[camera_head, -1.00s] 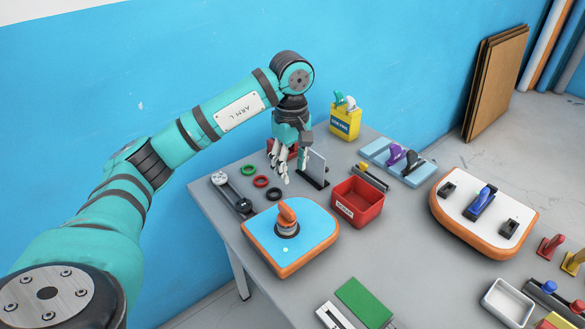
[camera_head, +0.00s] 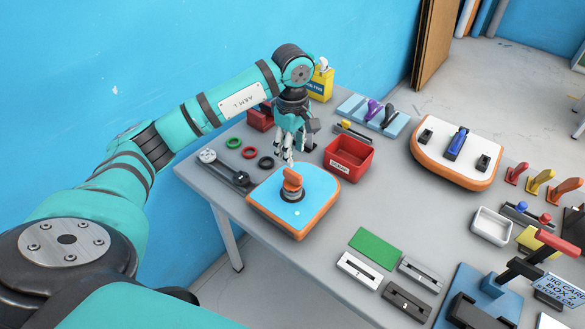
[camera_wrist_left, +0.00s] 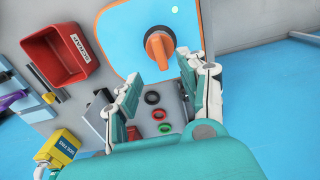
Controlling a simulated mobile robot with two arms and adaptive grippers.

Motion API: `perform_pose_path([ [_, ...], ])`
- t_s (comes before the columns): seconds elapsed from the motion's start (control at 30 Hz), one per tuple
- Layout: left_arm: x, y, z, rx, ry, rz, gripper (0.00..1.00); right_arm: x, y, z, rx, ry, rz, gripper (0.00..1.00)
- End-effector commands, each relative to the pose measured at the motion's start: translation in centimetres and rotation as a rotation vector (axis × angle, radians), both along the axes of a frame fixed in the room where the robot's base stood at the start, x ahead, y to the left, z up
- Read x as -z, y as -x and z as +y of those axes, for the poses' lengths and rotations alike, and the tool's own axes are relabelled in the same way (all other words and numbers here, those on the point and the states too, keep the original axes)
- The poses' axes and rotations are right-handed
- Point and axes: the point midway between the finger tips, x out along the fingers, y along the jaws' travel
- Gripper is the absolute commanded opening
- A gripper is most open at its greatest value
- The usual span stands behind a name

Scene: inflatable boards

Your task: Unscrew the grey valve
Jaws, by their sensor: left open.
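A blue board with an orange rim (camera_head: 318,212) lies near the table's left front edge. On it stands the valve, a grey round base (camera_head: 291,197) with an orange handle piece (camera_head: 292,180) standing in its top. The handle piece also shows in the left wrist view (camera_wrist_left: 158,45), at the upper middle. My left gripper (camera_head: 284,155) is open and empty, pointing down just behind the valve and apart from it. In the left wrist view its fingers (camera_wrist_left: 160,73) are spread, with the valve just beyond their tips. The right gripper is not in view.
A red bin (camera_head: 349,157) stands right of the gripper. Green, red and black rings (camera_head: 249,153) and a black-grey tool (camera_head: 224,170) lie left. A white board with an orange rim (camera_head: 440,160) lies farther right. A green plate (camera_head: 375,248) lies in front, with clear table between.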

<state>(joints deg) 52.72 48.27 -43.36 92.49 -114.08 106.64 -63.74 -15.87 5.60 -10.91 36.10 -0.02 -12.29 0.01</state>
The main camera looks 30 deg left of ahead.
Motion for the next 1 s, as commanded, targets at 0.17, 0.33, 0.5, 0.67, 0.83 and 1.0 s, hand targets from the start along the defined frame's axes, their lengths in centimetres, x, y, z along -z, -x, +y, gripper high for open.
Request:
perform_pose_path([
  [0.17,3.5,0.2,-0.1,0.001,0.001,0.005,0.42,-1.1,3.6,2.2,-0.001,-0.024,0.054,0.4],
  [0.33,6.4,0.1,-0.1,0.001,0.001,0.004,0.42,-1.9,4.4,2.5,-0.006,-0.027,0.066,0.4],
  [0.5,8.2,0.0,-0.1,0.0,0.001,0.0,0.42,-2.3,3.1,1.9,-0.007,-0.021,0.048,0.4],
  [0.67,9.0,0.0,-0.1,0.002,0.001,0.0,0.42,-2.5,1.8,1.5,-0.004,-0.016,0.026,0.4],
  [0.83,9.0,0.0,-0.1,0.002,0.001,-0.001,0.42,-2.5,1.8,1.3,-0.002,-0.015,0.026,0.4],
  [1.0,9.0,0.0,-0.1,0.002,0.001,-0.001,0.29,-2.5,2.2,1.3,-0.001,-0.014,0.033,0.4],
])
